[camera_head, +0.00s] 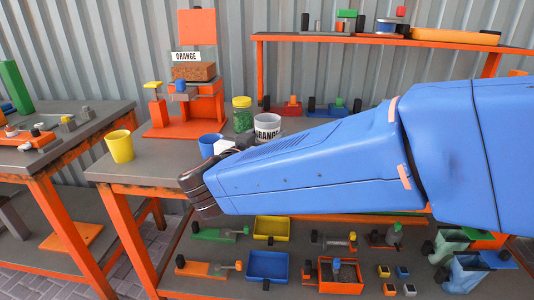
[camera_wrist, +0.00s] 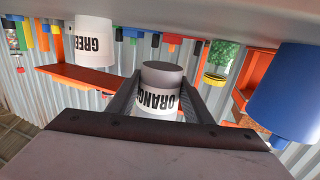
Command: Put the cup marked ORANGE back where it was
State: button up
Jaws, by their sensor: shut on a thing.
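The cup marked ORANGE is white with black letters; in the head view (camera_head: 267,122) it is upright behind my blue arm. In the head view the fingers are mostly hidden by my arm. An ORANGE sign (camera_head: 186,56) stands above the orange stand (camera_head: 208,107) at the back left.
The head view shows a yellow cup (camera_head: 120,146) and a green jar (camera_head: 242,119) on the table. An orange shelf (camera_head: 390,41) is at the back.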

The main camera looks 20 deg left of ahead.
jog(key=shift+f, duration=2.45)
jog(key=o, duration=1.1)
jog(key=shift+f, duration=0.1)
jog(key=s, duration=0.8)
jog(key=s+a+r, duration=0.1)
jog(key=s, duration=0.3)
